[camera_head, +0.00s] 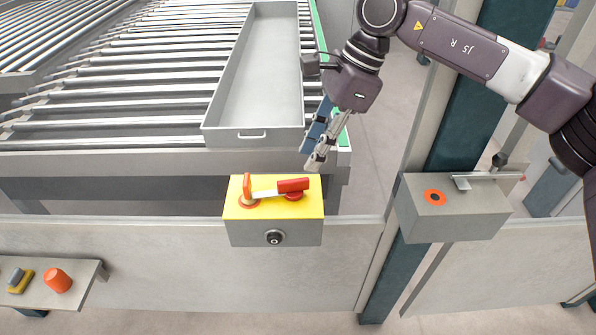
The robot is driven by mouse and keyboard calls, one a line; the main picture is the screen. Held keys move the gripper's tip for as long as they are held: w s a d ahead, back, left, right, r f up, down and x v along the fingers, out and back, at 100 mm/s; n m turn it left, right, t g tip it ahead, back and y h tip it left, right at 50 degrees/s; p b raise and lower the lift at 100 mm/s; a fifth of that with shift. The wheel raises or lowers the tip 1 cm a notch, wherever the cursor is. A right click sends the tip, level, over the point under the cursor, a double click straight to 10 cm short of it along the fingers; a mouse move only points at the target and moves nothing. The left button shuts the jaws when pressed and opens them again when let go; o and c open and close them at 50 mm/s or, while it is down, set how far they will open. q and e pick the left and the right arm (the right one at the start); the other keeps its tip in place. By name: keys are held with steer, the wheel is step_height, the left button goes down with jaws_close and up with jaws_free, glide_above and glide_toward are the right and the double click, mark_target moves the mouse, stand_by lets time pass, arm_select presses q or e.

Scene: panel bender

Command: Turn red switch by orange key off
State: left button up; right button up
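The yellow-topped switch box (274,208) stands on the grey rail at the centre. On it, the red switch (293,186) has a handle lying sideways over a round red base. The orange key (247,186) stands upright at the left of the top. A pale flat bar runs between key and switch. My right gripper (314,161) hangs just above and behind the red switch, pointing down, apart from it. Its fingers are seen edge-on and overlap, so their opening is unclear. It holds nothing that I can see. My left gripper is out of view.
A black round lock (275,238) is on the box's front. A grey box with an orange ring (434,197) stands right, near a dark post. A long grey tray (258,75) lies on the rollers behind. An orange knob (57,280) is at lower left.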

mark_target(296, 180)
steer(key=p+x, duration=0.2)
steer(key=x, duration=0.5)
steer(key=shift+s+a, duration=0.1)
steer(key=shift+c, duration=0.7)
jaws_close()
